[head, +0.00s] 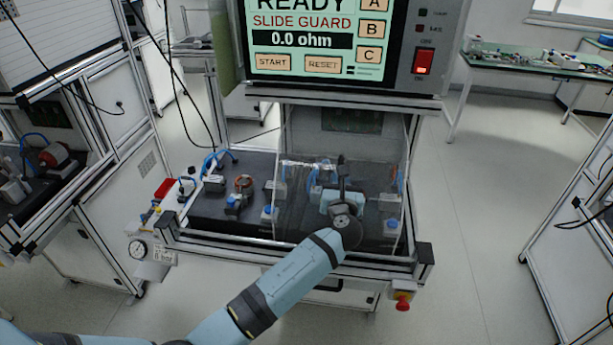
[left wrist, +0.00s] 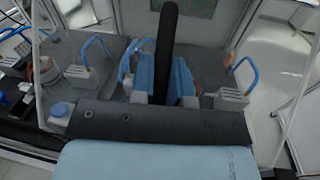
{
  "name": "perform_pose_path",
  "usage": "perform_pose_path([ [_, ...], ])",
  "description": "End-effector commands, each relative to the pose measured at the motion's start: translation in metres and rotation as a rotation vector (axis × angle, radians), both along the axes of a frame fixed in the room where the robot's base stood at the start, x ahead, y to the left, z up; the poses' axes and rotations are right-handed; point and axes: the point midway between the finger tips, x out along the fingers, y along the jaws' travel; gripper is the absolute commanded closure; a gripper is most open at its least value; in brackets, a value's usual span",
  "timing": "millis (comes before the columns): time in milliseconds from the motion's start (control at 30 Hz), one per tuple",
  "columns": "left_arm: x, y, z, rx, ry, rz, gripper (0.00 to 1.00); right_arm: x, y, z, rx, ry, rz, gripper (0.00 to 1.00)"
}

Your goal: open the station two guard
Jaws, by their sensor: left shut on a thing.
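The clear guard (head: 300,162) stands over the right half of the dark work deck in the head view. Its transparent edges also show at the left (left wrist: 37,70) and right of the left wrist view. An upright black bar, seemingly the guard's handle (left wrist: 168,35), stands at its front. My left gripper (head: 342,184) is at this bar, with its light-blue fingers (left wrist: 164,72) on either side, shut on it. The contact is partly hidden by the gripper. My right gripper is not in view.
The left half of the deck (head: 205,207) is uncovered and holds a copper-coloured ring part and blocks with blue hoses. The screen (head: 315,35) above reads READY, SLIDE GUARD, 0.0 ohm. A red knob (head: 403,302) sits at the front right.

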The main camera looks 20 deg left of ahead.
Motion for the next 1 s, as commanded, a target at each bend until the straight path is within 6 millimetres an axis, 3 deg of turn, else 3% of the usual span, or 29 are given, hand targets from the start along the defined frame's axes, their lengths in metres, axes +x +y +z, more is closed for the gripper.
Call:
perform_pose_path([
  [100, 0.006, -0.025, 0.001, 0.0, -0.002, -0.002, 1.0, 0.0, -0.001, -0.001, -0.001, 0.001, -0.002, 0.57],
  [300, 0.012, -0.047, 0.001, 0.0, -0.001, -0.001, 1.0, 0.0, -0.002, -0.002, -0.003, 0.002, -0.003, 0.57],
  [800, 0.013, -0.055, 0.001, -0.003, -0.002, -0.003, 1.0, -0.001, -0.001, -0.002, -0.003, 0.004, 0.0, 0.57],
  [833, 0.013, -0.055, 0.001, -0.003, -0.002, -0.003, 0.77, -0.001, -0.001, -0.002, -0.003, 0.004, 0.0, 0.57],
  [1000, 0.013, -0.054, 0.001, -0.002, -0.001, -0.002, 0.74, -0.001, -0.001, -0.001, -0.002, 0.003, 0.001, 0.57],
])
